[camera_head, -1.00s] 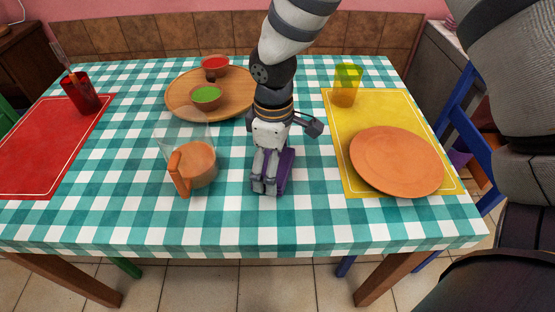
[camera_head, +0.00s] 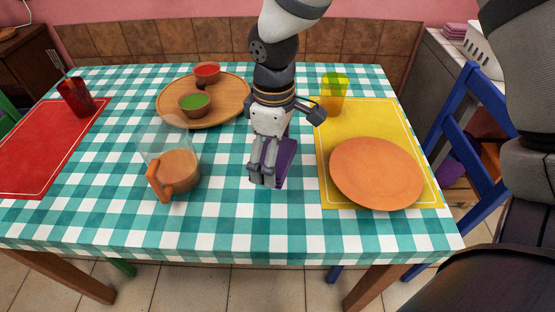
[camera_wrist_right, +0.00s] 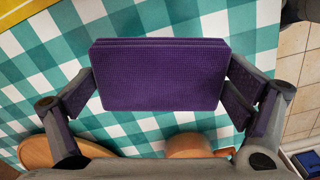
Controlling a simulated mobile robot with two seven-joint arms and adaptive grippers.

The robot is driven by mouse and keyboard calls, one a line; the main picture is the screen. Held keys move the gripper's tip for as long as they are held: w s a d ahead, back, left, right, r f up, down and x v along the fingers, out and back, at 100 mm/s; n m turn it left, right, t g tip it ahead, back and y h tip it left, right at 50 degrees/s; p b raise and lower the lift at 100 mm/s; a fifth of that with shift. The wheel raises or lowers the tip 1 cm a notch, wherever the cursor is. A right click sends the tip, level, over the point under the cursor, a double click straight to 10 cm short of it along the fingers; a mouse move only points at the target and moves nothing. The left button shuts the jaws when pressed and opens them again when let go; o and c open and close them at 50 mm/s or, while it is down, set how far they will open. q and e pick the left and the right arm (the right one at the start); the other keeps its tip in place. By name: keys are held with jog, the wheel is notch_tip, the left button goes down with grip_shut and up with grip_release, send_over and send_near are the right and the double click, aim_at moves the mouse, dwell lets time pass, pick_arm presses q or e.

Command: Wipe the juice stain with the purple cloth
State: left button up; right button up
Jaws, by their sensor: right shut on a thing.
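The purple cloth (camera_head: 287,160) is a thick, folded rectangular pad. My right gripper (camera_head: 267,175) is shut on it, over the middle of the checked table (camera_head: 235,225). In the right wrist view the cloth (camera_wrist_right: 162,75) spans between the two fingers (camera_wrist_right: 160,95). I cannot tell whether the cloth touches the tablecloth. No juice stain shows in either view; the arm, gripper and cloth hide part of the table. My left gripper is not in view.
A juice pitcher (camera_head: 175,170) stands left of the gripper. A round wooden tray (camera_head: 225,115) with red and green bowls lies behind. An orange plate (camera_head: 377,173) and yellow cup (camera_head: 334,92) are on the yellow mat (camera_head: 375,118) at right. The front middle is clear.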

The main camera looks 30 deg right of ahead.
jog(key=shift+r, duration=1.4)
